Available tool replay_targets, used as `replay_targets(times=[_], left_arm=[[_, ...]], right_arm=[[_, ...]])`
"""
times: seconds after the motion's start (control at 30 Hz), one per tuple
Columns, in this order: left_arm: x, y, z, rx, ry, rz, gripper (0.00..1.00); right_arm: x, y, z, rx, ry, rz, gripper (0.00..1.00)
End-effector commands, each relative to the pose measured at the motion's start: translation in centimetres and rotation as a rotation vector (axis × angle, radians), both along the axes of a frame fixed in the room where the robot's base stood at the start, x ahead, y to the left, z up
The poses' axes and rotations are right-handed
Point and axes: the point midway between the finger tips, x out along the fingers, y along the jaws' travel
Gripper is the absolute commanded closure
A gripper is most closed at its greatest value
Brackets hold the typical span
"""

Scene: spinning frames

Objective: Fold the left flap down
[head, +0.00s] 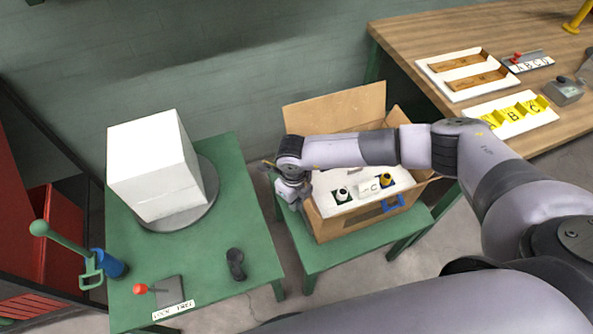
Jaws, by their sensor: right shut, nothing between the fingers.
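An open cardboard box (345,226) stands on a small green table. Its back flap (335,108) stands upright. A right flap (398,118) also shows at the far right corner, angled outward and partly behind my arm. My right arm reaches in from the right across the box. My right gripper (291,192) is shut and empty, pointing down at the box's left edge. It hides most of that side, so the left flap's position is not clear. I cannot tell whether the gripper touches the box. My left gripper is not in view.
The box holds a white insert with a white-topped piece (342,194), a yellow piece (386,180) and a card. A green table (215,258) at left carries a white block (155,168) on a grey turntable. A wooden bench (420,42) with trays stands at right.

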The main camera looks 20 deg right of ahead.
Motion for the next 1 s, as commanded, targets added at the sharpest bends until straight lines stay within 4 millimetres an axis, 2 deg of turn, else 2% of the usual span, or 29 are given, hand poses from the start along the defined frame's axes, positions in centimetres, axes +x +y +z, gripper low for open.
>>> replay_targets(times=[0.57, 1.0], left_arm=[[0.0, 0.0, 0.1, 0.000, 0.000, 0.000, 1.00], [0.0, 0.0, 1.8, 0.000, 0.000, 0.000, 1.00]], right_arm=[[0.0, -0.2, 0.1, 0.000, 0.000, -0.001, 1.00], [0.1, -3.6, 2.0, -0.001, -0.001, -0.002, 1.00]])
